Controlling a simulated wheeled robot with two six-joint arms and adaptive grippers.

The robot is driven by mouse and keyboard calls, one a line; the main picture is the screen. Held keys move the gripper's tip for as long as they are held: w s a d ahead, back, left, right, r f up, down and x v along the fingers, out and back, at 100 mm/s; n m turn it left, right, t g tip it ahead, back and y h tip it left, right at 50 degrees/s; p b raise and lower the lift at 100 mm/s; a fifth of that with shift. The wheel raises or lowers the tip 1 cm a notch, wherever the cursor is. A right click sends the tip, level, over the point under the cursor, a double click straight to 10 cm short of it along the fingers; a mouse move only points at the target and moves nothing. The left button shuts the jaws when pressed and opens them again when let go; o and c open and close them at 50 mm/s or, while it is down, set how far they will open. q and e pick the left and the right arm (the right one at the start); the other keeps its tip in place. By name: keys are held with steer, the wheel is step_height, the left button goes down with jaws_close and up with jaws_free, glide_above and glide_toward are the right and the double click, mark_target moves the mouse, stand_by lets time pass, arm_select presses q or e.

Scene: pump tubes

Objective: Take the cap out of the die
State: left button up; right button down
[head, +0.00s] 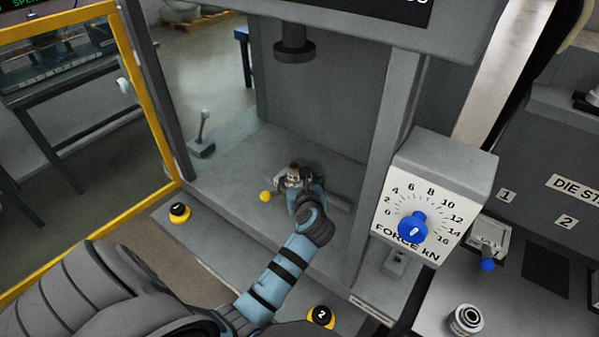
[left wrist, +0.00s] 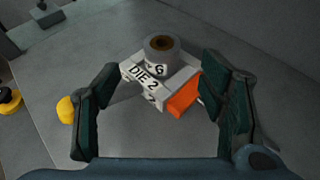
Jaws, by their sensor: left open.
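The die (left wrist: 145,76) is a pale block labelled "DIE 2" with an orange part on its right side. It sits on the press bed, and in the head view the die (head: 290,181) is partly covered by my gripper. A grey cylinder (left wrist: 156,66) marked with a character stands upright on it. A brown ring-like piece (left wrist: 162,43), possibly the cap, shows at the cylinder's top; how deep it sits is unclear. My left gripper (left wrist: 158,72) is open, its fingers on either side of the die and cylinder, apparently not gripping them. My right gripper is not in view.
A dark press ram (head: 294,45) hangs above the bed. A yellow ball (head: 265,196) is left of the die. The yellow-framed door (head: 150,80) stands open at left. A grey post and force dial (head: 412,228) stand at right.

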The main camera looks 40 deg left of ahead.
mark_target(296, 167)
arm_select(q)
steer(key=x, duration=0.3)
steer(key=shift+s+a+f+b, duration=0.15)
steer(key=shift+a+b, duration=0.15)
steer(key=shift+a, duration=0.15)
steer(key=x, duration=0.2)
steer(key=b+x, duration=0.1)
steer(key=w+x, duration=0.1)
steer(key=x, duration=0.1)
steer(key=shift+w+d+b, duration=0.1)
steer(key=shift+w+b, duration=0.15)
steer(key=shift+b, duration=0.05)
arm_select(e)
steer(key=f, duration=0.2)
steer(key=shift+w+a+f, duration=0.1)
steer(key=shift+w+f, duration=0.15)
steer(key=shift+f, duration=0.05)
arm_select(q)
steer(key=shift+r, duration=0.2)
steer(key=shift+c, duration=0.8)
steer(key=c, duration=1.3)
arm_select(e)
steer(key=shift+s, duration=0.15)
